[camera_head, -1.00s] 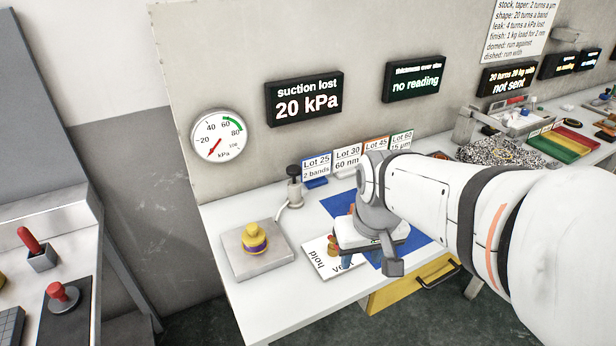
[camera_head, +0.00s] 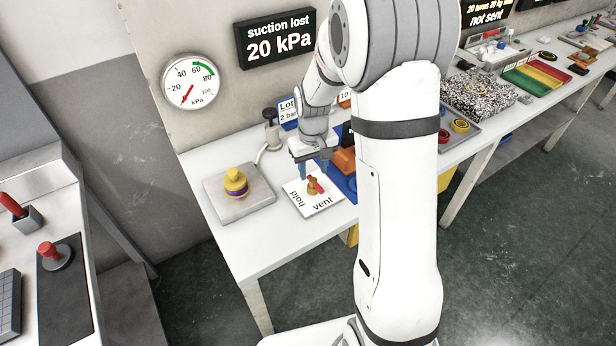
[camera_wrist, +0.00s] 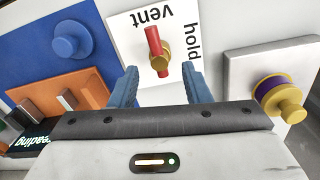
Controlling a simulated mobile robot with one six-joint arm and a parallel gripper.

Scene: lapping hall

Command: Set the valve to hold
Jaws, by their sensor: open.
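The valve (camera_head: 312,188) is a brass body with a red lever on a white plate (camera_head: 327,208) marked "hold" and "vent". In the wrist view the red lever (camera_wrist: 153,42) points from the brass hub to the word "vent"; "hold" is printed to its right. My gripper (camera_head: 314,173) is pointed down just over the valve with its blue fingers apart. In the wrist view my gripper (camera_wrist: 160,85) is open and empty, and the valve shows beyond the gap between the fingertips. I cannot tell whether a finger touches it.
A grey block with a yellow and purple knob (camera_head: 236,183) stands left of the plate. A blue mat (camera_wrist: 35,55) with an orange block (camera_wrist: 70,100) lies on the other side. The display (camera_head: 277,40) reads suction lost 20 kPa; the gauge (camera_head: 190,82) needle is low.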

